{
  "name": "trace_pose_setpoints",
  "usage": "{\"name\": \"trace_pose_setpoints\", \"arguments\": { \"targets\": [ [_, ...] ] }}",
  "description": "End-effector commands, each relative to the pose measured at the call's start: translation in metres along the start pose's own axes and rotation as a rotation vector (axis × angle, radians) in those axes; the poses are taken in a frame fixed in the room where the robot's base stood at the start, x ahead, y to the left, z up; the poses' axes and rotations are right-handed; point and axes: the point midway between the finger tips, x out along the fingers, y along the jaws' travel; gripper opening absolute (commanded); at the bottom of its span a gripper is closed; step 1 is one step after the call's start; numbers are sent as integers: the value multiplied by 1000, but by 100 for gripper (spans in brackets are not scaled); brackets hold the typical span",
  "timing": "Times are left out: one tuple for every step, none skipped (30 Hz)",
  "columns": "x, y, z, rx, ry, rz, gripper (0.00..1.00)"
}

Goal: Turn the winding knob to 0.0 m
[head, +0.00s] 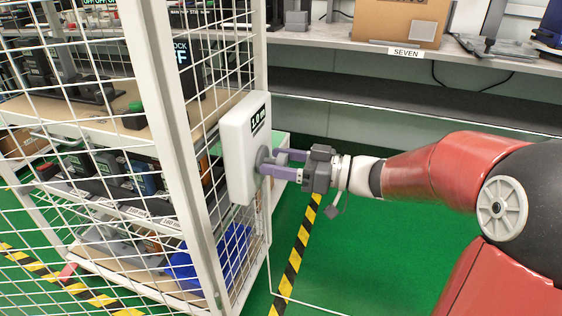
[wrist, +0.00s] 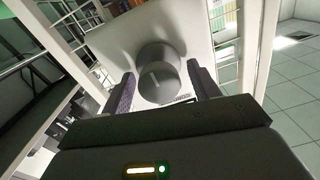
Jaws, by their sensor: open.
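A white box (head: 238,165) is fixed upright on the side of the wire-mesh cage. A small black display on its face (head: 258,117) reads about 1.0 m. The round grey winding knob (wrist: 160,75) sticks out of the box's face below the display and has a light pointer line on its front. My gripper (head: 268,162) is at the knob, pointing at the box. In the wrist view its two purple-grey fingers (wrist: 159,92) stand open on either side of the knob, with gaps visible. In the head view the fingers partly hide the knob (head: 262,158).
The mesh cage (head: 180,110) with shelves of devices stands directly left of the box. A long grey shelf labelled SEVEN (head: 405,52) runs along the back. Black-yellow floor tape (head: 295,255) lies below my gripper. The green floor (head: 370,250) is clear.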

Motion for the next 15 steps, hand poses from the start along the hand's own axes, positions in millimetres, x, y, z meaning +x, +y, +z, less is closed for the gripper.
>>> {"name": "trace_pose_setpoints", "arguments": {
  "targets": [
    [0, 0, 0, 0, 0, 0, 61],
    [0, 0, 0, 0, 0, 0, 57],
    [0, 0, 0, 0, 0, 0, 52],
    [0, 0, 0, 0, 0, 0, 48],
    [0, 0, 0, 0, 0, 0, 44],
    [0, 0, 0, 0, 0, 0, 38],
    [0, 0, 0, 0, 0, 0, 35],
    [0, 0, 0, 0, 0, -1, 31],
    [0, 0, 0, 0, 0, -1, 25],
    [0, 0, 0, 0, 0, -1, 21],
    [0, 0, 0, 0, 0, -1, 18],
    [0, 0, 0, 1, -1, -1, 17],
    [0, 0, 0, 1, -1, -1, 17],
    [0, 0, 0, 2, -1, -1, 17],
    [0, 0, 0, 5, -1, -1, 17]
  ]
}}
